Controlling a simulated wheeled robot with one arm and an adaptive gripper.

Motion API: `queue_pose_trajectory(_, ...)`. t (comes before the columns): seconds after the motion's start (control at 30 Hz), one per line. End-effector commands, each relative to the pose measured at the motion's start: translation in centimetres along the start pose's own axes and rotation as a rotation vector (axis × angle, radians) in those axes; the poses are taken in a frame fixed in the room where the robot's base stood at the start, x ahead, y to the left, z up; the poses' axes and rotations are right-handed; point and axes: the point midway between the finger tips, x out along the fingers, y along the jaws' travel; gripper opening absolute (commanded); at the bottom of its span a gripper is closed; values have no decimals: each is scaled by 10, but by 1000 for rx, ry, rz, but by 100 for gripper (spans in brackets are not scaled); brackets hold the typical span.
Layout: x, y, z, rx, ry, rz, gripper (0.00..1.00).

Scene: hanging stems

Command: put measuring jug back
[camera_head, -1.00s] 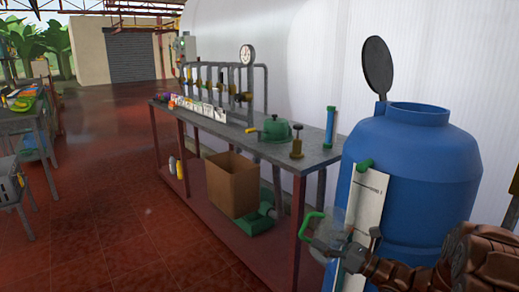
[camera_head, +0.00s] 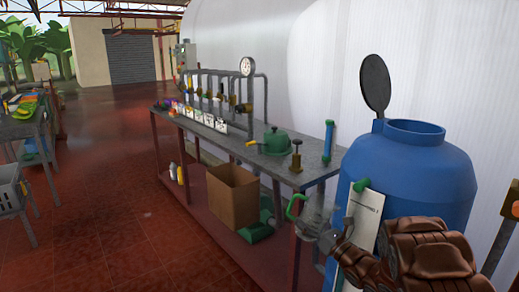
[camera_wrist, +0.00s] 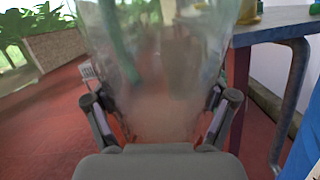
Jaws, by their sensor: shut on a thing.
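The measuring jug (camera_head: 312,213) is clear with a green handle (camera_head: 292,207). It is in my gripper (camera_head: 328,238), in front of the blue barrel and near the right end of the long bench. In the wrist view the jug's clear body (camera_wrist: 165,65) fills the middle, between the two fingers of my gripper (camera_wrist: 165,115). The green handle shows blurred through the clear wall. The jug is held in the air, apart from the bench top as far as I can tell.
The blue barrel (camera_head: 430,170) stands at the right, its dark round lid (camera_head: 375,85) raised. A white board (camera_head: 365,210) hangs on its front. The grey bench top (camera_head: 315,165) holds a green pot (camera_head: 275,141), valves and pipes. A cardboard box (camera_head: 233,195) sits below.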

Motion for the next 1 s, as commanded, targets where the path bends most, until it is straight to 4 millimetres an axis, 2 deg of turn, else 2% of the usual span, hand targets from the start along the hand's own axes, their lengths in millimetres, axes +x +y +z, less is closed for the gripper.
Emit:
queue_pose_trajectory(0.03,9,2,10,-6,-1,-20,40)
queue_pose_trajectory(0.2,28,-5,30,-31,-19,-116,40)
queue_pose_trajectory(0.5,55,-12,83,-77,-55,-290,40)
queue_pose_trajectory(0.67,64,-12,120,-103,-74,-389,40)
queue_pose_trajectory(0.9,70,-5,184,-138,-101,-528,40)
queue_pose_trajectory(1.0,69,-3,200,-145,-105,-567,40)
